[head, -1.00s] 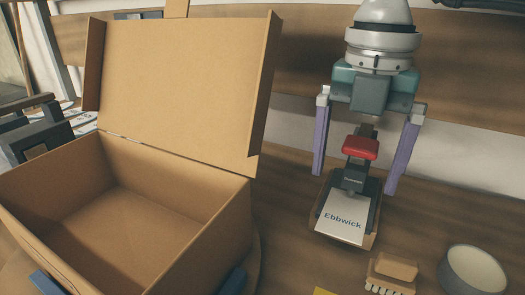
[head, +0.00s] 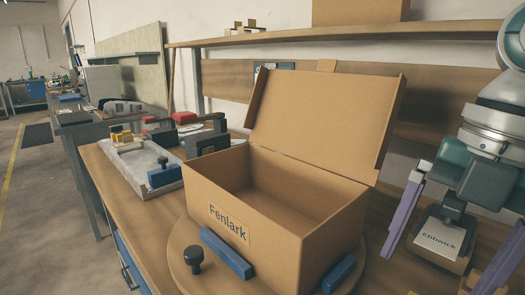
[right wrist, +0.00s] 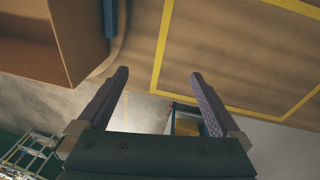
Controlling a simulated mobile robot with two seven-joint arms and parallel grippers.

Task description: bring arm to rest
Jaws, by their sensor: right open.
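My right gripper (head: 437,268) hangs at the right edge of the head view. Its two purple fingers are spread apart with nothing held between them. In the right wrist view the open fingers (right wrist: 160,76) point toward the wooden table top. A card lettered Ebbwick (head: 440,236) lies in a small brown holder behind the fingers in the head view. An open cardboard box lettered Fenlark (head: 270,226) stands left of the gripper, lid raised, its visible inside empty. It also shows in the right wrist view (right wrist: 60,40). My left gripper is not in view.
The box sits on a round wooden turntable (head: 190,262) with blue blocks (head: 226,254) and a black knob (head: 194,260). A grey tray (head: 140,162) lies to the left. Yellow tape (right wrist: 215,98) marks a mostly bare stretch of table in the wrist view.

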